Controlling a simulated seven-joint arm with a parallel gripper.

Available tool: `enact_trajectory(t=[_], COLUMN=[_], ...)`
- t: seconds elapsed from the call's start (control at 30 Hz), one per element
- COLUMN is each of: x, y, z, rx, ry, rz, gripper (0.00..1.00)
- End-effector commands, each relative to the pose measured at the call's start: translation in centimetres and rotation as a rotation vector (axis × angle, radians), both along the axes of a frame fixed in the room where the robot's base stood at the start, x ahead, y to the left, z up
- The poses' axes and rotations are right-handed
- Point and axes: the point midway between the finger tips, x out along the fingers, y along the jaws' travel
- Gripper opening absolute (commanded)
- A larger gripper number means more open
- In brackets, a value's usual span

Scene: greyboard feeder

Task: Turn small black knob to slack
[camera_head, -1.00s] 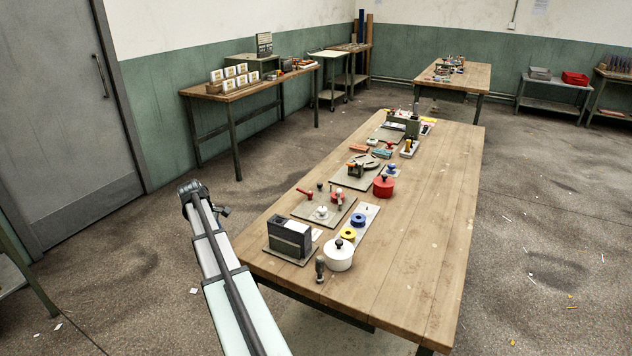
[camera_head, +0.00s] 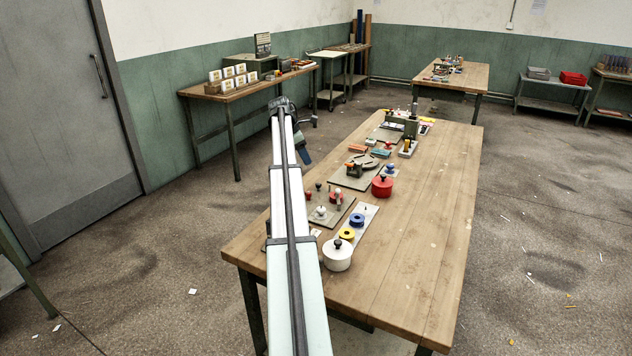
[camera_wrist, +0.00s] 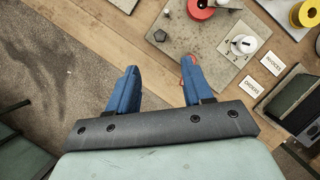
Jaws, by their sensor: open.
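A grey board (camera_head: 333,218) lies on the near part of the bench. A small dark knob (camera_head: 318,186) stands at its far left corner, and it shows in the wrist view (camera_wrist: 160,35) just beyond my fingertips. A white dial (camera_head: 321,211) sits on the same board, with numbers around it in the wrist view (camera_wrist: 244,45). A red round part (camera_wrist: 200,8) is also on the board. My gripper (camera_wrist: 160,72) is open and empty, its two blue fingers apart, above the bench's left edge. A red piece is mostly hidden behind the right finger. I cannot read any slack mark.
A black and grey box (camera_wrist: 295,108) and white cards (camera_wrist: 272,63) lie right of the board in the wrist view. A white pot (camera_head: 337,256) and yellow ring (camera_head: 346,233) stand nearby. The bench's right side is clear.

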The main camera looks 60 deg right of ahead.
Motion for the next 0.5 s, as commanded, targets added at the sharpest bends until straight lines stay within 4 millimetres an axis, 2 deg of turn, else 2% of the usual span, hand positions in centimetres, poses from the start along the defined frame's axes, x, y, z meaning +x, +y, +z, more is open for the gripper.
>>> enact_trajectory(t=[0.5], x=[-2.3], y=[-2.2], z=[-8.1], rx=[0.001], ry=[0.000], rz=[-0.001], gripper=[0.51])
